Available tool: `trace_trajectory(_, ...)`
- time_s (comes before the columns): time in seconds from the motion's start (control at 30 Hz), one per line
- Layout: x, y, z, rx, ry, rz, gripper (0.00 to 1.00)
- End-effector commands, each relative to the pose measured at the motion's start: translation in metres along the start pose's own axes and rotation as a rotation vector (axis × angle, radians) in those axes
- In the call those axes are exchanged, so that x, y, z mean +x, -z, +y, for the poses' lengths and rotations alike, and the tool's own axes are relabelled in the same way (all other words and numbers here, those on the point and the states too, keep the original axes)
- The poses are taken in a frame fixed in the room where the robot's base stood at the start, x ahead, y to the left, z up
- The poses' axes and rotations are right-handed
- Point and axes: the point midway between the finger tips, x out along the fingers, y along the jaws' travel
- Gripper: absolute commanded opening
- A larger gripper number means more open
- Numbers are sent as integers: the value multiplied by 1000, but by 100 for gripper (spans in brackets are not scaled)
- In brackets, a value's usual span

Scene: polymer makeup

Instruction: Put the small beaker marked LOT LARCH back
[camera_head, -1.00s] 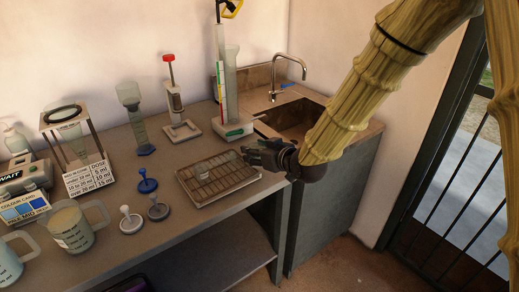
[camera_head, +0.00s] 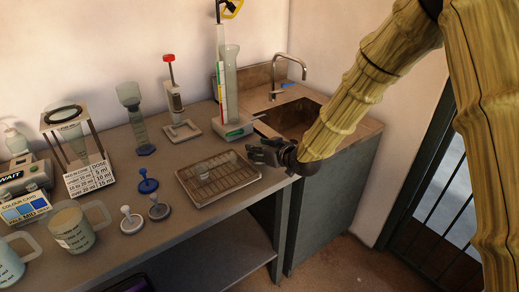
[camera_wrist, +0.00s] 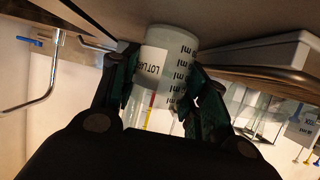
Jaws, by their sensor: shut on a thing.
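The small beaker (camera_wrist: 165,62), clear with ml marks and a white label reading "LOT LAR…", shows in the wrist view. My gripper (camera_wrist: 162,92) is shut on it, one dark finger on each side. In the head view, my gripper (camera_head: 266,151) is at the right end of the wire rack tray (camera_head: 238,187), close to the counter and the sink. The held beaker is hidden there by the gripper.
The sink (camera_head: 290,118) with its tap (camera_head: 289,68) is behind my gripper. A tall cylinder (camera_head: 230,85) stands behind the rack. Several plungers, including a blue one (camera_head: 147,182), stand left of it. Most of the rack is bare.

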Motion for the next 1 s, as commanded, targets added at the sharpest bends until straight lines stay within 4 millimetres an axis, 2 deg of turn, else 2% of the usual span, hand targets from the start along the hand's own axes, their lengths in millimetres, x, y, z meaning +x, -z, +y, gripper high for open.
trace_trajectory(0.27,1,-2,0,0,0,0,18)
trace_trajectory(0.3,1,-2,0,0,0,1,46)
trace_trajectory(0.37,1,-2,0,0,0,1,54)
trace_trajectory(0.77,-2,2,0,0,0,1,54)
trace_trajectory(0.87,-13,2,1,0,-1,2,54)
trace_trajectory(1.0,-36,2,0,0,0,1,54)
